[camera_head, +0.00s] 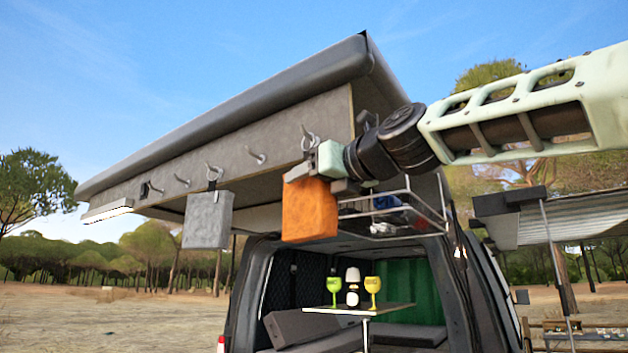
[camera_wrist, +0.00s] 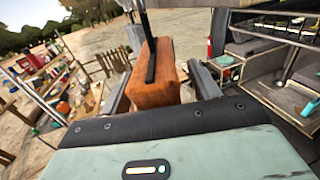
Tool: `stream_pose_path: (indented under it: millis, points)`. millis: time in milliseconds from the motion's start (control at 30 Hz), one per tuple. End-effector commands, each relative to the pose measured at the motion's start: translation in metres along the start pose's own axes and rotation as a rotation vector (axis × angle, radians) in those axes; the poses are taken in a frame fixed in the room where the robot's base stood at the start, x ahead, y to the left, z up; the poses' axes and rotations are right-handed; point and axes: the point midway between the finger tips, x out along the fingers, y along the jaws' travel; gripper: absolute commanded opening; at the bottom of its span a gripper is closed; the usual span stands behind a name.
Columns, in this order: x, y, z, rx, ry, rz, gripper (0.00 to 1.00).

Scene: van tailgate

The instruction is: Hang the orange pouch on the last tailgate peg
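The orange pouch (camera_head: 309,212) hangs upright below the right end of the tailgate's grey peg board. A ring at its top shows at the rightmost visible peg (camera_head: 307,134); whether the ring is around the peg or only beside it I cannot tell. My gripper (camera_head: 320,178) is at the pouch's upper part, partly covering it. In the wrist view the orange pouch (camera_wrist: 165,88) with its dark strap stands between my gripper's spread fingers (camera_wrist: 158,88). A narrow gap shows at the right finger; contact at the left is unclear.
A grey pouch (camera_head: 207,220) hangs on a peg to the left, with bare pegs (camera_head: 182,180) nearby. A wire basket (camera_head: 395,215) is close behind my gripper. Below, a small table (camera_head: 358,309) holds green and yellow goblets. Open air lies before the board.

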Motion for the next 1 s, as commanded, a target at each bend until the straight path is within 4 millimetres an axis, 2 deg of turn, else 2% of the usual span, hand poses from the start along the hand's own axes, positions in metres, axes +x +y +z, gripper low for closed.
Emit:
stream_pose_path:
  millis: [267, 467, 1000]
  points:
    - [0.000, 0.000, -0.001, 0.000, 0.001, 0.000, 0.62]
    - [-0.018, 0.000, 0.000, 0.002, -0.001, 0.001, 0.62]
    - [-0.143, -0.001, -0.003, 0.000, -0.005, -0.004, 0.62]
